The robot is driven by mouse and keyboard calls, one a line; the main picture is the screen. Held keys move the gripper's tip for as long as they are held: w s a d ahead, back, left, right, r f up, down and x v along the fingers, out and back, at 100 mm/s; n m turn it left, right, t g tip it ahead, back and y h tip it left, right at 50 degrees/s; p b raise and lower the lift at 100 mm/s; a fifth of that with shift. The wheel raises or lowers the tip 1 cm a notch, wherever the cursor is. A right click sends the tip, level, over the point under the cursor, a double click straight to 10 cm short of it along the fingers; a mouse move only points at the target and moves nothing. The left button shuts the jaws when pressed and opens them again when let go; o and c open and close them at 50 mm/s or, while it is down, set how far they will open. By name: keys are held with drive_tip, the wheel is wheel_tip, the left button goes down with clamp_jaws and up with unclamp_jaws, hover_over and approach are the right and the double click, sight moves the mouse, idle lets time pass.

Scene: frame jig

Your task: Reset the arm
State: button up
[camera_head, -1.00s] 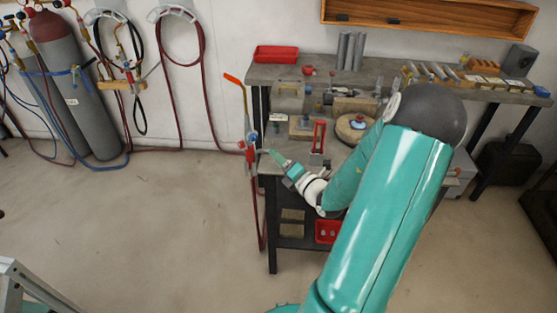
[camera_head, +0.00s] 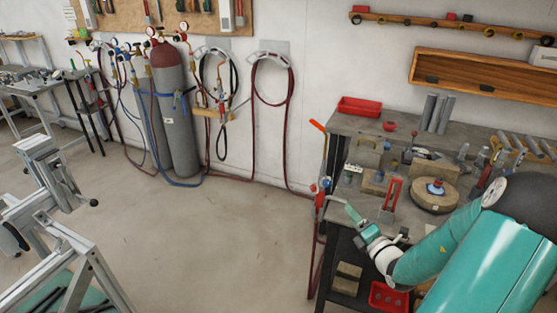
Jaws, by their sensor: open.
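My gripper (camera_head: 347,205) is at the end of my teal and white arm, at the right of the head camera view. It is near the left front edge of the grey workbench (camera_head: 345,124), close to the torch with an orange-tipped lever (camera_head: 318,126) at the bench's left side. The fingers are small in the view. They look open, with nothing visible between them. I cannot tell whether they touch anything. My upper arm hides the right front part of the bench.
The bench holds a red tray (camera_head: 360,106), a round wooden block (camera_head: 435,195), a red frame-shaped tool (camera_head: 391,193) and metal blocks. Gas cylinders (camera_head: 175,120) and hoses stand by the wall. A metal frame jig (camera_head: 70,240) is at left. The middle floor is clear.

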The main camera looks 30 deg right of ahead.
drive_tip(key=a+r+n+g+y, duration=0.3)
drive_tip(key=a+n+g+y, duration=0.25)
drive_tip(key=a+n, duration=0.75)
drive_tip(key=a+r+n+g+y, duration=0.4)
drive_tip(key=a+n+g+y, duration=0.15)
drive_tip(key=a+n, duration=0.8)
drive_tip(key=s+a+r+n+g+h, duration=0.2)
drive_tip(key=s+a+n+g+h, duration=0.25)
drive_tip(key=s+a+n, duration=0.45)
drive_tip(key=s+d+r+n+t+h, duration=0.2)
drive_tip(key=s+r+n+h, duration=0.3)
drive_tip(key=n, duration=0.8)
drive_tip(key=shift+d+r+n, duration=0.25)
drive_tip(key=shift+r+n, duration=0.1)
drive_tip(key=shift+r, duration=1)
drive_tip(key=shift+t+h, duration=0.25)
